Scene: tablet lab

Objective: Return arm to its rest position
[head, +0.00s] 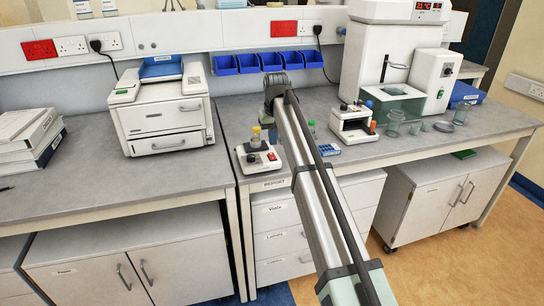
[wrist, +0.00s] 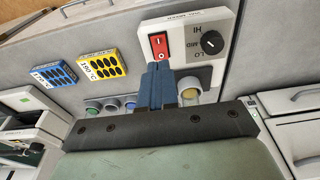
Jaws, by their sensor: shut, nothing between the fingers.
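My gripper (wrist: 157,72) is shut and empty. In the wrist view its blue fingers are together, with their tips just beside the red rocker switch (wrist: 159,46) of the vial mixer (wrist: 188,24); I cannot tell whether they touch it. The mixer's black dial (wrist: 211,42) is marked LO, MID and HI. A vial with a yellow cap (wrist: 190,93) stands right of the fingers. In the head view my arm reaches over the bench to the white mixer (head: 247,164); the fingers are hard to make out there, behind or beside the arm.
In the wrist view a yellow block (wrist: 97,65) and a blue block (wrist: 53,77) lie left of the mixer. In the head view a printer (head: 160,117) stands left, blue bins (head: 263,62) hang behind, and a large white machine (head: 392,60) and glassware (head: 394,122) stand right.

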